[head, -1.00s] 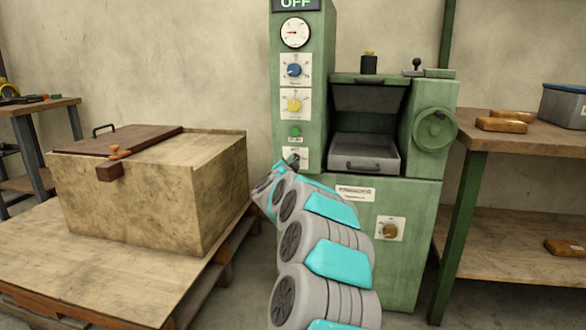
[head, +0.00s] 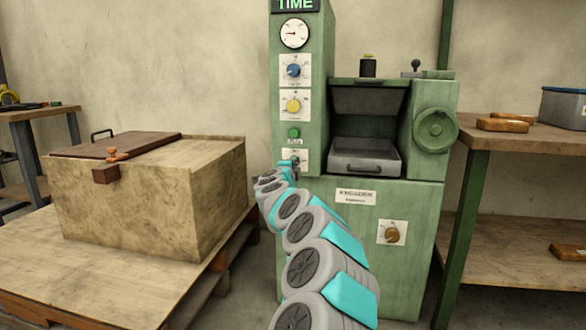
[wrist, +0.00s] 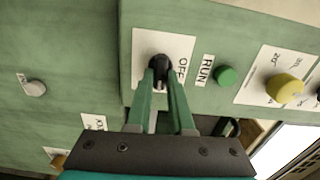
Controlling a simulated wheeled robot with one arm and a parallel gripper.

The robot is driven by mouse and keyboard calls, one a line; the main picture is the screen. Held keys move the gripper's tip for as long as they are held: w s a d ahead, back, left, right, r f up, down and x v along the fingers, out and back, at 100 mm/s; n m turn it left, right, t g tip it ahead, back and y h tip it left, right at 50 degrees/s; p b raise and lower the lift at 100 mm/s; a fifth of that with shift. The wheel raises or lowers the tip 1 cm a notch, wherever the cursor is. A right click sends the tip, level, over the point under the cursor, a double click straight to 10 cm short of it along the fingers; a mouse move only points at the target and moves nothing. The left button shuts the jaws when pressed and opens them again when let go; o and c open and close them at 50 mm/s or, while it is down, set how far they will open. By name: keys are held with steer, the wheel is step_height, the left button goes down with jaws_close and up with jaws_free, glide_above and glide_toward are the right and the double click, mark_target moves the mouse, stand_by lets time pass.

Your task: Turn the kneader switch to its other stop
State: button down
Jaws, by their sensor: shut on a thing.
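The green kneader machine (head: 318,110) stands against the wall in the head view. Its black switch (wrist: 161,64) sits on a white plate with an OFF label in the wrist view. My gripper (wrist: 160,82) is shut on the switch, one finger on each side, in front of the panel. In the head view my gripper (head: 294,164) is small and mostly hidden by my arm, at the lowest plate of the panel column. The display (head: 295,5) at the top reads TIME.
Above the switch are a green RUN button (head: 294,133), a yellow knob (head: 293,105), a blue knob (head: 293,71) and a gauge (head: 294,33). A wooden crate (head: 150,205) stands left, a workbench (head: 530,138) right. An orange knob (head: 392,233) sits lower on the machine.

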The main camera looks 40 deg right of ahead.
stand_by(0.3)
steer(key=shift+f, duration=0.1)
steer(key=c, duration=0.8)
jaws_free()
steer(key=shift+s, duration=0.1)
steer(key=v, duration=0.7)
steer(key=shift+s+a, duration=0.2)
steer(key=shift+a, duration=0.05)
